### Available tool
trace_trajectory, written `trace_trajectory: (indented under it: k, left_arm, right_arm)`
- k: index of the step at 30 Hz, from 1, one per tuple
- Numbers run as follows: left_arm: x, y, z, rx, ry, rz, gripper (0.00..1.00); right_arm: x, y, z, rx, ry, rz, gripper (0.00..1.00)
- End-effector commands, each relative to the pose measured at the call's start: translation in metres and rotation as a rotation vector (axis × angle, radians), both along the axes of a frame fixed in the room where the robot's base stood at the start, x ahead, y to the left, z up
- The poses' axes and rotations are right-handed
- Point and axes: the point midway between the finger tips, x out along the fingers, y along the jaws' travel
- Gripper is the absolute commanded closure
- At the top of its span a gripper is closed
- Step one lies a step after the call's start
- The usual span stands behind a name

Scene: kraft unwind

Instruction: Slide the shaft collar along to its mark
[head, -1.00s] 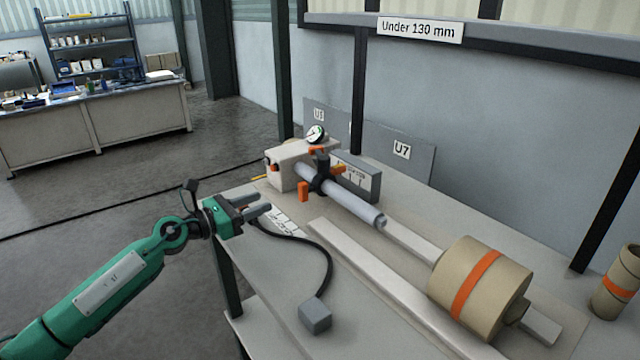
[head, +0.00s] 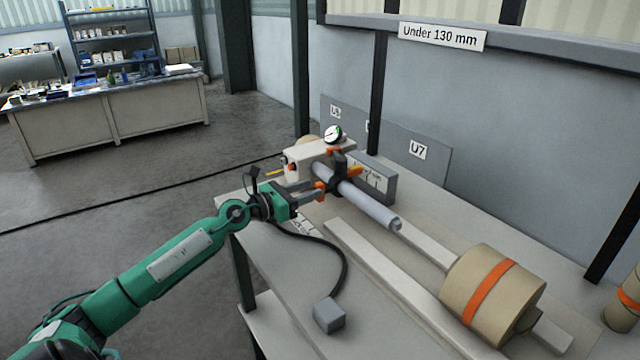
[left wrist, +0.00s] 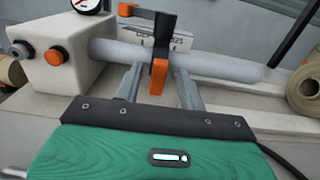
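The dark shaft collar (head: 339,172) sits around the grey shaft (head: 370,205), near the shaft's housing end, with orange tabs on it. In the left wrist view the collar (left wrist: 163,30) has one orange tab (left wrist: 157,78) hanging down toward me. My left gripper (head: 314,191) has reached the collar's near side. In the left wrist view its two fingers (left wrist: 159,82) stand apart, one on each side of the tab, with gaps visible. A grey plate (head: 378,180) with a marked white label stands behind the shaft; the collar partly hides it. My right gripper is out of view.
A pale housing (head: 305,160) with a dial gauge (head: 333,134) holds the shaft's far end. A large kraft roll (head: 490,295) lies at the table's right. A grey block (head: 329,314) with a black cable lies at the near edge. Pale rails run along the table.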

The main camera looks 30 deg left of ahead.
Motion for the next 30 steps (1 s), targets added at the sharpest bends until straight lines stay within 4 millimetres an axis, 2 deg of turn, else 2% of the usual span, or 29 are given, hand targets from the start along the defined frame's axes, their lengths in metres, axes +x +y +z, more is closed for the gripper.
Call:
trace_trajectory:
  k: [10,23,24,30]
  left_arm:
    - [0.033,-0.013,0.002,-0.001,-0.002,0.000,0.60]
    - [0.040,-0.017,0.000,0.000,0.000,-0.001,0.60]
    - [0.039,-0.017,0.000,0.000,0.000,-0.001,0.62]
    - [0.039,-0.017,0.000,0.000,0.000,-0.001,1.00]
  right_arm:
    - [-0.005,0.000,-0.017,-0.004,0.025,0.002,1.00]
    - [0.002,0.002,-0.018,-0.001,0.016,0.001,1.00]
    - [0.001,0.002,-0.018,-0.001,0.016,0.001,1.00]
    - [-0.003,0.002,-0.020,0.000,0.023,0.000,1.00]
